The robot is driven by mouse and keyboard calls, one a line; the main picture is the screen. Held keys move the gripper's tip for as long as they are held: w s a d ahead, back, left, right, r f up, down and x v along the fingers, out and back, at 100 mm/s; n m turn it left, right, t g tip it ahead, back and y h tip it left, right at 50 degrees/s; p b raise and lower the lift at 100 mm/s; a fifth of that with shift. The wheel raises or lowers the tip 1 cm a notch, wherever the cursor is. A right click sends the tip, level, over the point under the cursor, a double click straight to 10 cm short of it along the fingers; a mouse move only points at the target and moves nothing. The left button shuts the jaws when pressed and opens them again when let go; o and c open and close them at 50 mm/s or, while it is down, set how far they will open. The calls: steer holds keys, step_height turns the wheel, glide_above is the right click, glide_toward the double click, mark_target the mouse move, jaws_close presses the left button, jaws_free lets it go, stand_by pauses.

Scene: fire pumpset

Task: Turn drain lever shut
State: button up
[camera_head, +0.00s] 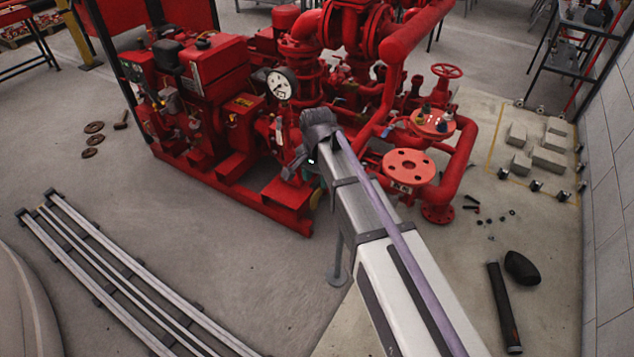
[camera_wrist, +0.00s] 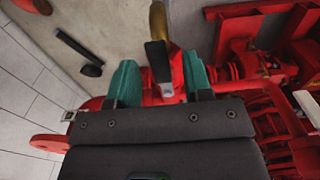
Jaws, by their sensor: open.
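In the wrist view, my gripper (camera_wrist: 160,76) has two teal fingers standing apart, with a clear gap between them. A lever (camera_wrist: 157,58) with a dark flat side and a brass-coloured edge shows between the fingers, running up past their tips. A small metal piece (camera_wrist: 166,91) sits at its lower end against red pipework. I see space on both sides of the lever and cannot tell any finger contact. In the head view, my arm reaches to the red pumpset (camera_head: 215,110), and its wrist hides the lever and most of the gripper.
A pressure gauge (camera_head: 281,83) stands left of my wrist. A red flange (camera_head: 408,167) and a red handwheel (camera_head: 447,71) are to its right. Rails (camera_head: 125,275) lie on the left floor. A black cylinder (camera_head: 503,306) and a dark rounded object (camera_head: 522,268) lie at the right.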

steer(key=shift+c, duration=0.3)
jaws_close()
